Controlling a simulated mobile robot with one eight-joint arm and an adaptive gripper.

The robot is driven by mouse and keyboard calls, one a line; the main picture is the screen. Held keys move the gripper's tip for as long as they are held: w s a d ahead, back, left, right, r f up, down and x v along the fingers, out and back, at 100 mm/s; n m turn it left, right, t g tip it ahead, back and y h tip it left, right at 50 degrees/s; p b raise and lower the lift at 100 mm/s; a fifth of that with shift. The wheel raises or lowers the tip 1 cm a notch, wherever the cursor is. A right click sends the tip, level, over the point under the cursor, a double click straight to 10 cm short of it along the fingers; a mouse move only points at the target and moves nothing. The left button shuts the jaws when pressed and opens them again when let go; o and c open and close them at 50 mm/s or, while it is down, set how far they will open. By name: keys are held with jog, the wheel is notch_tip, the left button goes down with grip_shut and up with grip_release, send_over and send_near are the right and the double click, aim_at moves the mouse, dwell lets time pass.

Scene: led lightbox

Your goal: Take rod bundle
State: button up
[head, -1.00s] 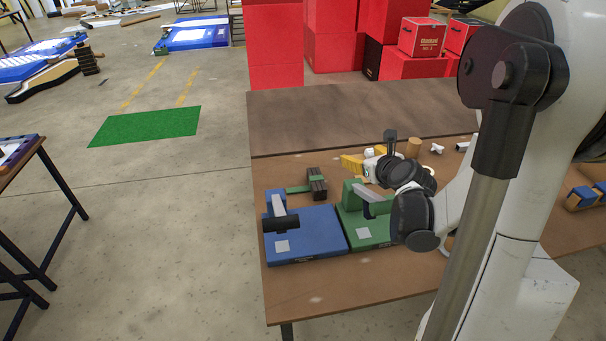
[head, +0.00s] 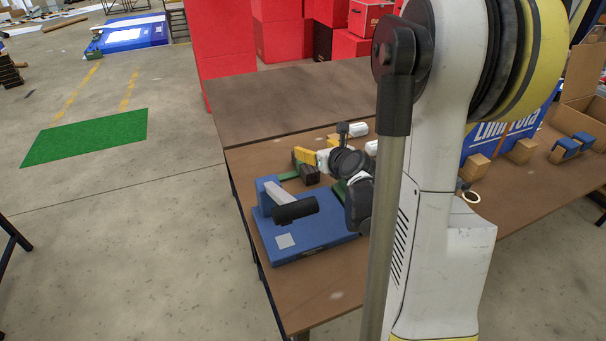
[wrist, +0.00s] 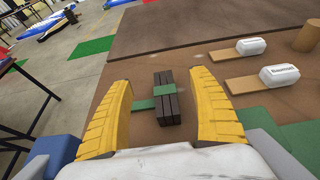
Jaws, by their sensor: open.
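The rod bundle (wrist: 167,101) is a short stack of dark brown rods with a green band around its middle. It lies on the brown table, on or against a flat green strip (wrist: 141,104). In the head view the bundle (head: 309,174) is partly hidden by my gripper (head: 306,158). My gripper (wrist: 161,82) has two yellow ribbed fingers, spread wide and empty. In the wrist view the bundle appears between the fingers, with space on both sides. Whether the fingers are level with it or above it is unclear.
A blue block (head: 318,236) with a black cylinder (head: 295,210) on an arm stands in front of the bundle. White rounded pieces (wrist: 279,76) on wooden strips lie to the right. A wooden cylinder (wrist: 307,37) stands beyond. The table's back is bare.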

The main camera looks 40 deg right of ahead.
jog(key=b, duration=0.3)
send_near(308, 164)
jog(key=x, duration=0.5)
jog(key=b+x, duration=0.2)
jog(key=x, duration=0.4)
jog(key=shift+w+f, duration=0.1)
jog(key=shift+w, duration=0.15)
jog(key=shift+w+d, duration=0.15)
jog(key=shift+w, duration=0.3)
jog(key=c, duration=1.5)
